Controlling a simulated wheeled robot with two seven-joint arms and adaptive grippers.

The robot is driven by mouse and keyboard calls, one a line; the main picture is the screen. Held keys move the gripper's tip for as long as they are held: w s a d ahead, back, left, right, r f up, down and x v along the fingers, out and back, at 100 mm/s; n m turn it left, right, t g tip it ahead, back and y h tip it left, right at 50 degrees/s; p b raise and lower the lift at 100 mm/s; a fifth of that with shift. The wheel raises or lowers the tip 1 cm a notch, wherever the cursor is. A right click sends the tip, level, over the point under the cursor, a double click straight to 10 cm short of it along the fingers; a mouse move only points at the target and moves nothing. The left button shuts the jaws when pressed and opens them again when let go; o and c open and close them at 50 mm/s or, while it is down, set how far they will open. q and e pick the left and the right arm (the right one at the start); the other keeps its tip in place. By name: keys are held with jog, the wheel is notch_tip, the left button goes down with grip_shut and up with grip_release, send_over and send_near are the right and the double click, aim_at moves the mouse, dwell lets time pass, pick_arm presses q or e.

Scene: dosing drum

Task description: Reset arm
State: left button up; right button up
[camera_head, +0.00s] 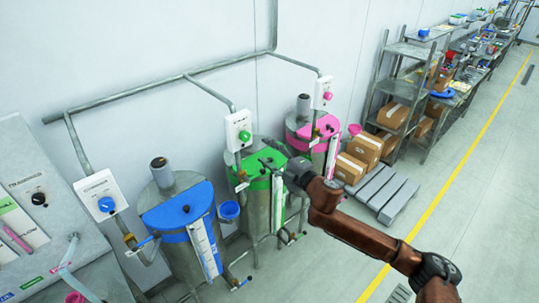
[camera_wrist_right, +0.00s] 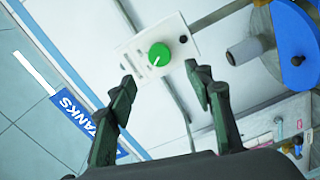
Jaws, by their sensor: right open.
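My right arm (camera_head: 350,228) comes in from the lower right of the head view. Its gripper (camera_head: 270,153) is over the green-topped drum, just right of the control box with the green knob (camera_head: 244,136). In the right wrist view the gripper (camera_wrist_right: 160,76) is open and empty. The green knob (camera_wrist_right: 159,54) and its white box (camera_wrist_right: 184,41) show beyond the fingertips, with nothing between the fingers. My left gripper is not in view.
A blue-topped drum (camera_head: 175,218) stands left and a pink-topped drum (camera_head: 303,128) behind. A blue knob (camera_head: 106,204) and pink knob (camera_head: 327,96) are on wall boxes. Cardboard boxes (camera_head: 366,148), a pallet (camera_head: 380,192) and shelving (camera_head: 399,88) lie right.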

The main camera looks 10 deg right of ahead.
jog(key=shift+s+d, duration=0.4)
jog(key=shift+s, duration=0.15)
